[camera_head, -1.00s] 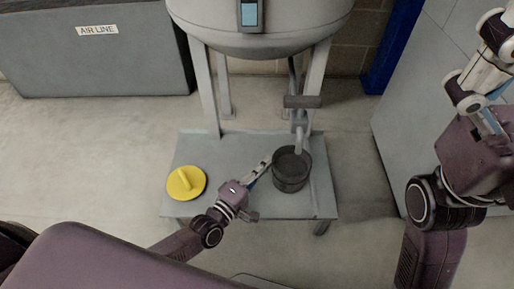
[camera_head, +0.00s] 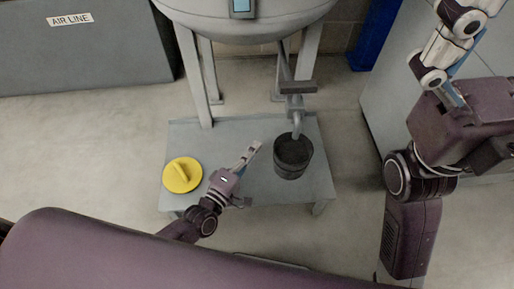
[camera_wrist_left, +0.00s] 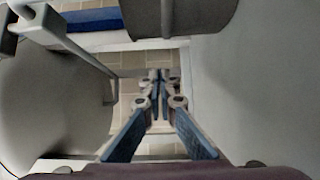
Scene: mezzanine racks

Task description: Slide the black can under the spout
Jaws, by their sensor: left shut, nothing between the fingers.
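The black can (camera_head: 292,170) stands upright on the grey low table, open at the top. The spout (camera_head: 297,128) comes down from the tank, and its tip overlaps the can's far rim in the head view. My left gripper (camera_head: 254,148) is shut and empty, left of the can with a small gap between them. In the left wrist view its fingers (camera_wrist_left: 158,95) are together, and the can (camera_wrist_left: 185,18) shows as a dark cylinder at the top. My right gripper (camera_head: 445,50) is at the upper right, away from the table; its fingertips are not clear.
A yellow disc with a handle (camera_head: 182,176) lies on the left of the table (camera_head: 235,136). The round tank (camera_head: 250,22) stands behind on pale legs (camera_head: 196,85). A grey box marked AIR LINE (camera_head: 90,55) is at the back left. The table right of the can is clear.

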